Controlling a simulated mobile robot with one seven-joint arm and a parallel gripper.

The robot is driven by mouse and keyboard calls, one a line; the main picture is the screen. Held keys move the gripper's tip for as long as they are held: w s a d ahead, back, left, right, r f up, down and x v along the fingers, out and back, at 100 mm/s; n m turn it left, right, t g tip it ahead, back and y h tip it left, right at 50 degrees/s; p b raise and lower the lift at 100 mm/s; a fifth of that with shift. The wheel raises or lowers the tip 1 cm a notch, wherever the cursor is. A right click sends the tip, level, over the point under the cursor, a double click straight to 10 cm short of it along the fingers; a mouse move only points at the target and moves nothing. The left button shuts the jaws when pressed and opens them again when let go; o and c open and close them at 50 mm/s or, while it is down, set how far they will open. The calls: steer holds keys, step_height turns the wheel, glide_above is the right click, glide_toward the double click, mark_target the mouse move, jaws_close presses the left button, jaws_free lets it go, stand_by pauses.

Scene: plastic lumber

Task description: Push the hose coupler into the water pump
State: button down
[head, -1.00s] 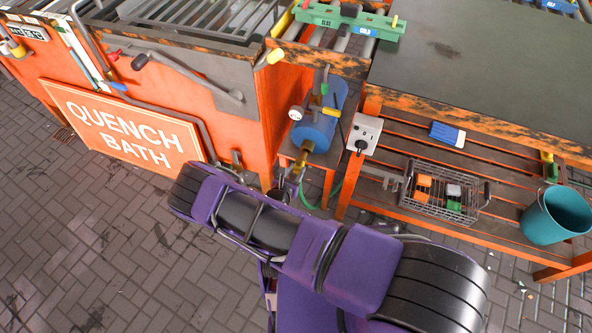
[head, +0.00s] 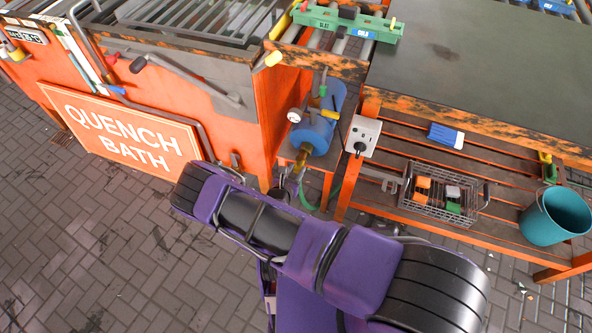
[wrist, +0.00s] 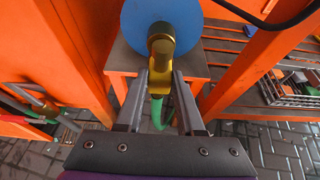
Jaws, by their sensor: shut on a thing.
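The blue water pump (head: 318,132) stands on a low orange-framed shelf beside the quench bath. In the wrist view its round blue end (wrist: 190,28) is straight ahead. The brass hose coupler (wrist: 161,72) is between the tips of my gripper (wrist: 160,80), which is shut on it. Its upper end lies in line with a brass fitting at the middle of the pump's face. I cannot tell how deep it sits there. A green hose (wrist: 157,112) hangs down below the coupler between the fingers. In the head view my gripper is just below the pump, partly hidden by my arm.
An orange frame post (wrist: 245,65) stands close at right, and the orange bath wall (wrist: 50,60) at left. A socket box (head: 362,136), wire basket (head: 446,213) and teal bucket (head: 555,216) are to the right. Open paving lies at left.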

mark_target(298, 165)
steer(key=shift+w+d+b, duration=0.15)
steer(key=shift+w+d, duration=0.15)
steer(key=shift+w, duration=0.45)
steer(key=shift+w+d+b, duration=0.15)
steer(key=shift+w+d, duration=0.1)
steer(key=shift+w, duration=0.45)
stand_by(0.3)
jaws_free()
stand_by(0.4)
steer(key=shift+s, duration=0.15)
steer(key=shift+s+a+p, duration=0.35)
steer(key=shift+s+a, duration=0.05)
steer(key=shift+s, duration=0.65)
steer(key=shift+s+a+p, duration=0.35)
steer(key=shift+s+a, duration=0.05)
steer(key=shift+s, duration=0.7)
steer(key=shift+s+a+p, duration=0.35)
steer(key=shift+s+a, duration=0.05)
steer(key=shift+s, duration=0.65)
